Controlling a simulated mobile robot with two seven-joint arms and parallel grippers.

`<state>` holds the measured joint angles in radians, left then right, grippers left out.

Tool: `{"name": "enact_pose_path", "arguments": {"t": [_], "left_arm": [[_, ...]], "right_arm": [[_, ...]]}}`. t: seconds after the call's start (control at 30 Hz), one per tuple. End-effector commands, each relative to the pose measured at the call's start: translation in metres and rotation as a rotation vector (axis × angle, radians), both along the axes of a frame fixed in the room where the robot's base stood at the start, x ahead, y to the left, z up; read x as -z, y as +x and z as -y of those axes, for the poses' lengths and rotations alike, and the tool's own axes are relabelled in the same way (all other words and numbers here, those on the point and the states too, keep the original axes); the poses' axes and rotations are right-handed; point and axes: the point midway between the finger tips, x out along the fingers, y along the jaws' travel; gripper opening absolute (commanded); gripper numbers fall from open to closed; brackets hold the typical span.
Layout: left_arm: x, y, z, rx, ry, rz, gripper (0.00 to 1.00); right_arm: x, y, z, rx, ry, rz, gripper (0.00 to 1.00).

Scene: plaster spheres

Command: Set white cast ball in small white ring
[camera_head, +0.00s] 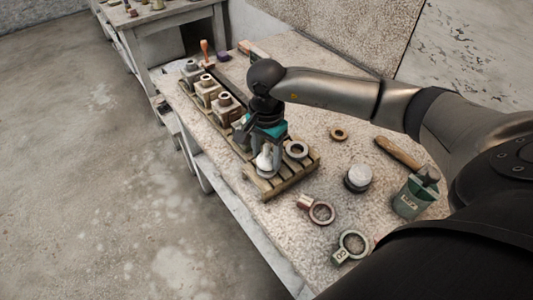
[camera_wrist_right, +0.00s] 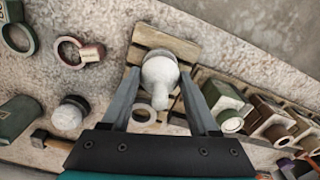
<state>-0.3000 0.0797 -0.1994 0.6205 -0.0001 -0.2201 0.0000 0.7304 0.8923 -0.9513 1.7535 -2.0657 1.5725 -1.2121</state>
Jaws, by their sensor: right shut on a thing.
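The white cast ball (camera_wrist_right: 159,73), a round body with a short knob, is between the fingers of my right gripper (camera_wrist_right: 157,78). In the head view the ball (camera_head: 264,161) shows low between the fingers of that gripper (camera_head: 266,158), over the near-left part of a slatted wooden pallet (camera_head: 284,183). My right gripper is shut on it. I cannot tell whether the ball touches the slats. The small white ring (camera_head: 297,149) lies flat on the pallet, right of the gripper; the wrist view shows it (camera_wrist_right: 143,114) partly behind the ball's knob. My left gripper is out of view.
Several block moulds (camera_head: 207,88) stand in a row behind the pallet.

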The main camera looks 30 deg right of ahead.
Motion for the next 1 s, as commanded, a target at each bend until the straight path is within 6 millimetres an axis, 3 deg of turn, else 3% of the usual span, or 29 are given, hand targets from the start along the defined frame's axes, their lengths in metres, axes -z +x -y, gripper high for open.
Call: {"name": "enact_pose_path", "arguments": {"t": [0.33, 0.37, 0.63, 1.0], "left_arm": [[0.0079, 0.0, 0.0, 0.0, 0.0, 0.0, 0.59], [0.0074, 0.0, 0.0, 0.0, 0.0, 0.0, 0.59], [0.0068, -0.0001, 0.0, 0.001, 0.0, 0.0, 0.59], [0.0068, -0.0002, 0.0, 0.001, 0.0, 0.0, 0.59]], "right_arm": [[0.0077, 0.0001, 0.0001, 0.0, 0.0, 0.001, 0.03], [0.0072, 0.0001, 0.0001, 0.0, 0.0, 0.0, 0.63], [0.0066, 0.0, 0.0001, 0.0, 0.0, 0.0, 0.93], [0.0069, -0.0001, 0.0, 0.0, 0.0, 0.0, 0.96]]}}
